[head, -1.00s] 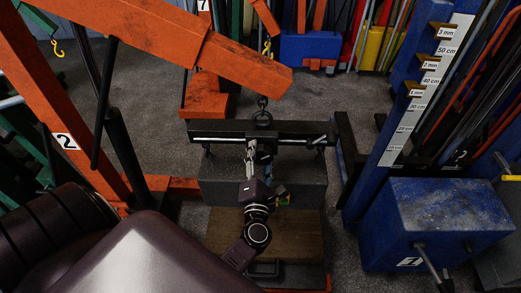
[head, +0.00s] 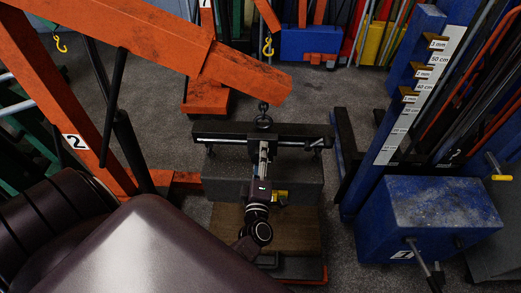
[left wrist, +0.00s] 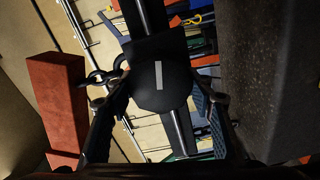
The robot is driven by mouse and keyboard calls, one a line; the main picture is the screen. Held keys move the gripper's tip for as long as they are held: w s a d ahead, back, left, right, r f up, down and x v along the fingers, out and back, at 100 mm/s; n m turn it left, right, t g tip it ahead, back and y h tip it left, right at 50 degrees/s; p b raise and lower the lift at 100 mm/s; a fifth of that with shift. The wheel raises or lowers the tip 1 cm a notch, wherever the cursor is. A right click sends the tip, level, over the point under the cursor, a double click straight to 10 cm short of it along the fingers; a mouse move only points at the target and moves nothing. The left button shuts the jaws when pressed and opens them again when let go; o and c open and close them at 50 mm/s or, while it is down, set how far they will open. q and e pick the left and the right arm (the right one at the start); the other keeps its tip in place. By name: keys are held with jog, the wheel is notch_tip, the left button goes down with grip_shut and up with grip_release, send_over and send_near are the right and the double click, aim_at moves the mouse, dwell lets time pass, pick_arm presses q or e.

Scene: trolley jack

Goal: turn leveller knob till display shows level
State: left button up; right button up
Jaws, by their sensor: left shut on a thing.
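The leveller is a black beam (head: 225,131) hanging from the chain of the orange crane (head: 245,75). A grey block (head: 225,177) shows below the beam. In the left wrist view the black round knob (left wrist: 160,98) with a white stripe sits between the fingers of my left gripper (left wrist: 160,108), which is shut on it. In the head view my left gripper (head: 263,152) reaches the middle of the beam from the near side and hides the knob. A small yellow patch (head: 281,193) shows beside my wrist; I cannot read any display. My right gripper is not in view.
A blue machine (head: 430,215) with a scaled post (head: 425,90) stands to the right. The orange crane post (head: 55,110) stands on the left. A brown wooden surface (head: 300,230) lies below the block.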

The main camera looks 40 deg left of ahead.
pick_arm(q)
jog(key=shift+w+r+m, duration=0.15)
jog(key=shift+r+m, duration=0.05)
jog(key=shift+m, duration=0.4)
jog(key=o, duration=0.9)
jog(key=shift+d, duration=0.1)
jog(key=shift+c, duration=0.2)
jog(key=o, duration=0.3)
jog(key=shift+f, duration=0.15)
